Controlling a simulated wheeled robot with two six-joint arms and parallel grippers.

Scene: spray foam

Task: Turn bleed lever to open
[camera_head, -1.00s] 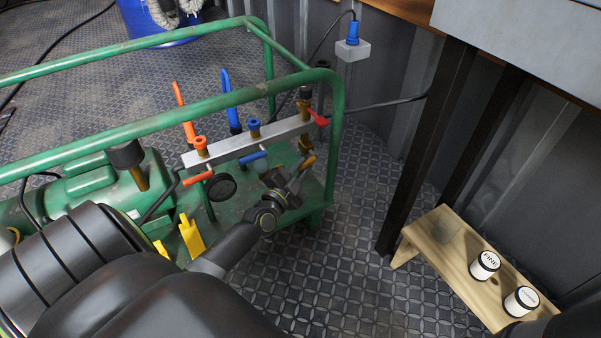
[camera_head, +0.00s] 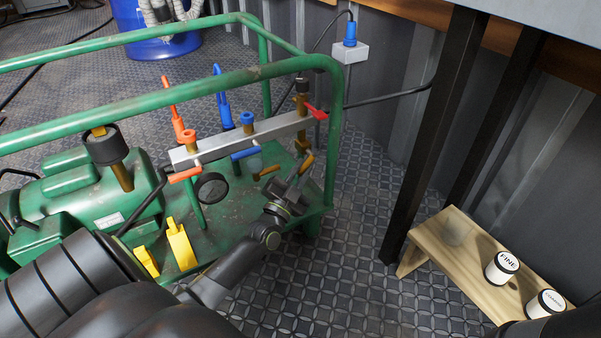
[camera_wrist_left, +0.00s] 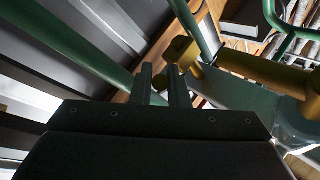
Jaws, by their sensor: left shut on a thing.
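My left gripper (camera_head: 300,174) is below the right end of the grey manifold bar (camera_head: 240,139), its arm coming in from the lower left. It is shut on a small brass-yellow lever (camera_head: 306,163), which sticks out just past its fingertips. In the left wrist view, the two narrow fingers (camera_wrist_left: 163,84) are close together against a brass piece (camera_wrist_left: 180,50); a larger brass cylinder (camera_wrist_left: 262,72) lies to the right. The exact contact is partly hidden by the fingers. My right gripper is not in view.
The green tubular frame (camera_head: 180,107) passes above and around the manifold. Orange and blue handles, a red lever (camera_head: 316,112), another brass piece (camera_head: 270,170) and a black gauge (camera_head: 212,188) are close by. A wooden stool (camera_head: 430,232) with labelled jars stands at right.

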